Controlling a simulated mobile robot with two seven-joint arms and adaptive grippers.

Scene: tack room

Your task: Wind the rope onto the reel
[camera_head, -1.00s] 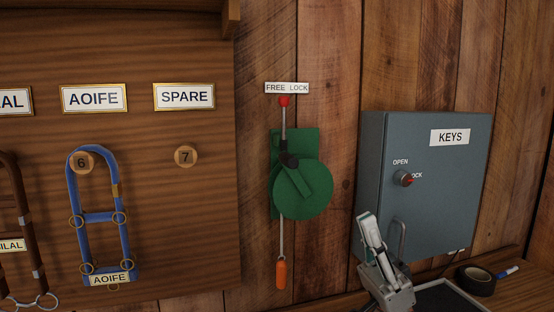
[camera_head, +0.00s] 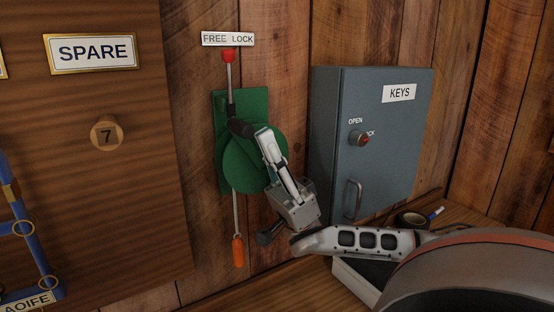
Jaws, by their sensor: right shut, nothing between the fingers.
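The reel (camera_head: 238,170) is a round green drum on a green backing plate (camera_head: 224,105) fixed to the plank wall. A dark crank handle (camera_head: 241,128) sticks out at its upper part. My right gripper (camera_head: 263,133) is in front of the drum, its fingers shut and pointing up and left. The fingertips are just right of the dark handle; I cannot tell whether they touch it. The gripper hides the drum's right part and the crank arm. The rope (camera_head: 236,210) hangs below the reel as a thin pale line with an orange end piece (camera_head: 238,252). My left gripper is out of view.
A red-knobbed lever (camera_head: 228,56) stands above the reel under a FREE LOCK label (camera_head: 228,39). A grey KEYS box (camera_head: 360,110) is on the wall to the right. Below it are a shelf, a dark tape roll (camera_head: 408,218) and a tray (camera_head: 352,283). A SPARE board (camera_head: 145,180) is at left.

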